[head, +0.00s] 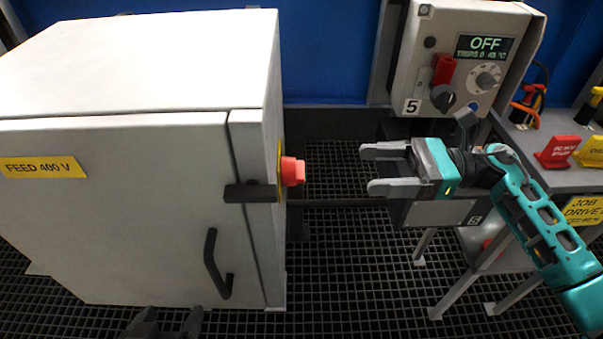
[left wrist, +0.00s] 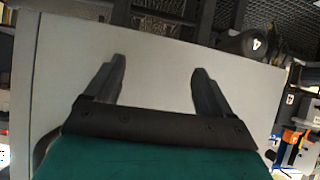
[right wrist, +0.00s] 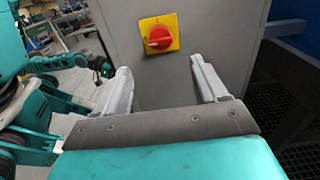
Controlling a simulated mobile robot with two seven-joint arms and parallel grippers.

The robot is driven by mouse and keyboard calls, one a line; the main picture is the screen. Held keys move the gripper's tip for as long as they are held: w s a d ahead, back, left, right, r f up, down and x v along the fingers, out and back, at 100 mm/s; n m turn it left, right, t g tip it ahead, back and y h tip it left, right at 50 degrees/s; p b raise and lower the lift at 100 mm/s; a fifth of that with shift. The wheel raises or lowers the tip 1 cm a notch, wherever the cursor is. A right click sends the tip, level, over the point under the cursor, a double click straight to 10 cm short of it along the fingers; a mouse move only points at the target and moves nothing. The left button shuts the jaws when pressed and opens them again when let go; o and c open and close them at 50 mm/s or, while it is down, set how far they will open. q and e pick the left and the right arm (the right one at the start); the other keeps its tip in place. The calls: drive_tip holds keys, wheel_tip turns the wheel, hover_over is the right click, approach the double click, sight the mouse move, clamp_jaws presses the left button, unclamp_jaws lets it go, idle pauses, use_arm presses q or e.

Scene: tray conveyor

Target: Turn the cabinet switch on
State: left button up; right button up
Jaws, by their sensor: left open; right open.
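The grey cabinet (head: 110,210) with a yellow "FEED 400 V" label stands at the left in the head view. Its red rotary switch (head: 292,171) sticks out from its right side. In the right wrist view the switch (right wrist: 158,38) sits on a yellow plate, its handle roughly level. My right gripper (head: 379,169) is open and empty, to the right of the switch and apart from it, fingers pointing at it. My left gripper (head: 166,322) shows only as dark fingertips at the bottom edge, in front of the cabinet. In the left wrist view its open jaws (left wrist: 160,72) face a pale panel.
A control box (head: 460,60) numbered 5, its display reading OFF, hangs at the upper right. A black door handle (head: 216,264) is on the cabinet front. A bench (head: 555,150) with red and yellow signs stands at the right. Dark grating covers the floor.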

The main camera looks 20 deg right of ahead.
sight(293, 172)
drive_tip(key=x, duration=1.2)
drive_tip(key=c, duration=1)
